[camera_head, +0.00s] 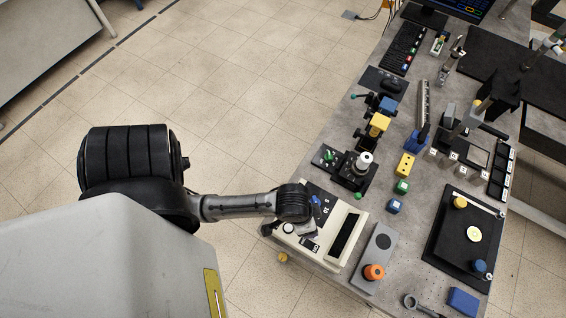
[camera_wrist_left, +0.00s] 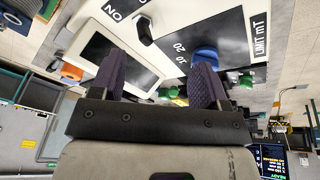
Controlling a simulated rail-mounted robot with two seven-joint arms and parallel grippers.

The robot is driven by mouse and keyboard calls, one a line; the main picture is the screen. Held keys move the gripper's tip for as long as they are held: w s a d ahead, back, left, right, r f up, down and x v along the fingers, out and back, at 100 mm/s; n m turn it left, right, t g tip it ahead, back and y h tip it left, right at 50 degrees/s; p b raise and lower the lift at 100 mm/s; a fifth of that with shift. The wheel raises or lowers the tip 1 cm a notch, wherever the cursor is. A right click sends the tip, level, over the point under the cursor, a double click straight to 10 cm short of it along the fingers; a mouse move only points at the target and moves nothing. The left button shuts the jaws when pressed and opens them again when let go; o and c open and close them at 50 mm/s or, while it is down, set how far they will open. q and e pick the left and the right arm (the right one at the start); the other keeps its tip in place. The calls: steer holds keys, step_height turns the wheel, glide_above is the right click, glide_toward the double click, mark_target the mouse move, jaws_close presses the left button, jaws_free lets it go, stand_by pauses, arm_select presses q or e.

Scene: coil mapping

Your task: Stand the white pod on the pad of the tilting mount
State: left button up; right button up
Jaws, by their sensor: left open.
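A white pod-like cylinder (camera_head: 365,158) with a dark spot on top stands upright on, or directly over, a small black mount (camera_head: 351,179) with green knobs, which looks like the tilting mount. The pad under it is hidden, and I cannot tell any tilt. My left gripper (camera_head: 306,229) is well to the lower left of them, low over a beige instrument (camera_head: 322,258). In the left wrist view my left gripper (camera_wrist_left: 158,72) has its two dark fingers apart with nothing held between them. The instrument (camera_wrist_left: 158,60) lies beyond the fingers. My right gripper is not in view.
A grey box with an orange knob (camera_head: 373,272) stands right of the instrument. Blue and yellow stages (camera_head: 379,124) stand behind the mount. Small yellow, green and blue blocks (camera_head: 405,165) lie to its right. A black board (camera_head: 460,240) fills the lower right of the bench.

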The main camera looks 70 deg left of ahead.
arm_select(q)
steer(key=s+a+r+m+y, duration=0.1)
steer(key=s+a+r, duration=0.1)
steer(key=s, duration=0.4)
steer(key=shift+s+a, duration=0.15)
steer(key=shift+s, duration=0.1)
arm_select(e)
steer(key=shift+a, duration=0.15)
arm_select(q)
steer(key=shift+r, duration=0.1)
